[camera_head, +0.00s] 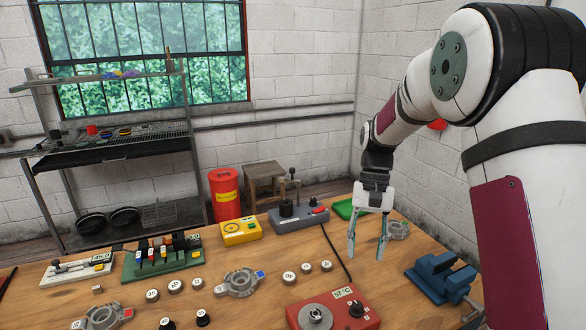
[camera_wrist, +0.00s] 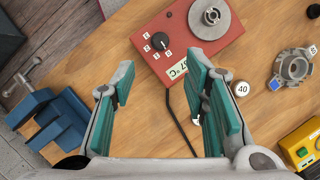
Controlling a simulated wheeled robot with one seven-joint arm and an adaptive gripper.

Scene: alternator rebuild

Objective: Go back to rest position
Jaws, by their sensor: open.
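My gripper (camera_head: 368,238) is open and empty, pointing down above the right part of the wooden table (camera_head: 240,292). In the wrist view, its two teal-padded fingers (camera_wrist: 160,95) stand well apart with bare table and a black cable between them. My arm reaches in from the right side of the head view.
A blue vise (camera_head: 440,278) stands right of my gripper. A red heater box (camera_head: 335,310) is in front, a grey housing (camera_head: 397,230) and green tray (camera_head: 343,208) behind. A grey lever unit (camera_head: 300,217) and yellow meter (camera_head: 241,231) stand left. Numbered cylinders and another housing (camera_head: 239,282) lie left.

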